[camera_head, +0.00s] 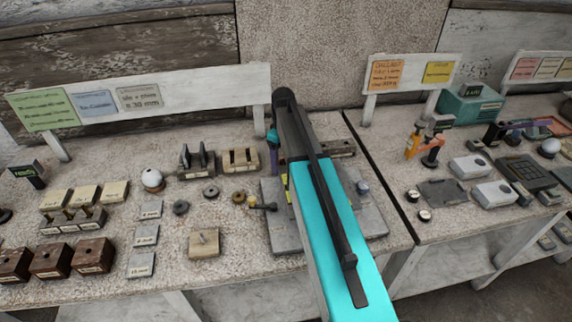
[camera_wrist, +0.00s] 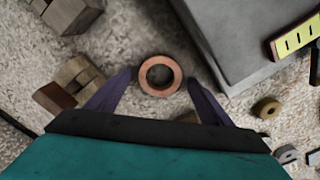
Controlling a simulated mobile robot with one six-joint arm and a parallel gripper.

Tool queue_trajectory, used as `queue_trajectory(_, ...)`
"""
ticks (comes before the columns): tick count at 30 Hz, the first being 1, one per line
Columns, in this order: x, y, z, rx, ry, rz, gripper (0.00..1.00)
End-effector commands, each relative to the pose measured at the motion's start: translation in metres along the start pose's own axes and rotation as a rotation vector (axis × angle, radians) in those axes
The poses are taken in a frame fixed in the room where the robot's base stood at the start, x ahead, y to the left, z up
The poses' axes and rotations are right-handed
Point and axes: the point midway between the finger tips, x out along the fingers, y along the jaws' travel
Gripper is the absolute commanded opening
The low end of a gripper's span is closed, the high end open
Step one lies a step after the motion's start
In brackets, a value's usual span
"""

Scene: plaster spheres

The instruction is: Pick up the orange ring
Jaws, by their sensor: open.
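The orange ring (camera_wrist: 160,92) lies flat on the speckled tabletop in the wrist view, with its hole showing tabletop. My gripper (camera_wrist: 161,79) is open, its two purple fingers reaching up from below in the picture. The fingertips appear on the left and right of the ring, with a gap on each side. I cannot tell how high they are above the table. Nothing is held. In the head view I cannot make out the ring, and my arm covers much of the middle of the table.
In the wrist view, a large grey block (camera_wrist: 240,35) stands right of the ring, close to the right finger. Wooden blocks (camera_wrist: 76,75) lie left. The head view shows a crowded bench with a sign board (camera_head: 205,88) behind.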

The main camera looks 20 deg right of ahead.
Motion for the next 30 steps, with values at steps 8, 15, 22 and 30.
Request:
queue_trajectory(8, 0.0, 0.0, 0.0, 0.0, 0.0, 0.0, 0.4)
queue_trajectory(15, 0.0, 0.0, 0.0, 0.0, 0.0, 0.0, 0.3)
queue_trajectory(22, -0.004, 0.0, -0.001, -0.001, 0.0, 0.0, 0.3)
queue_trajectory(30, -0.025, 0.0, -0.001, -0.001, 0.001, 0.001, 0.3)
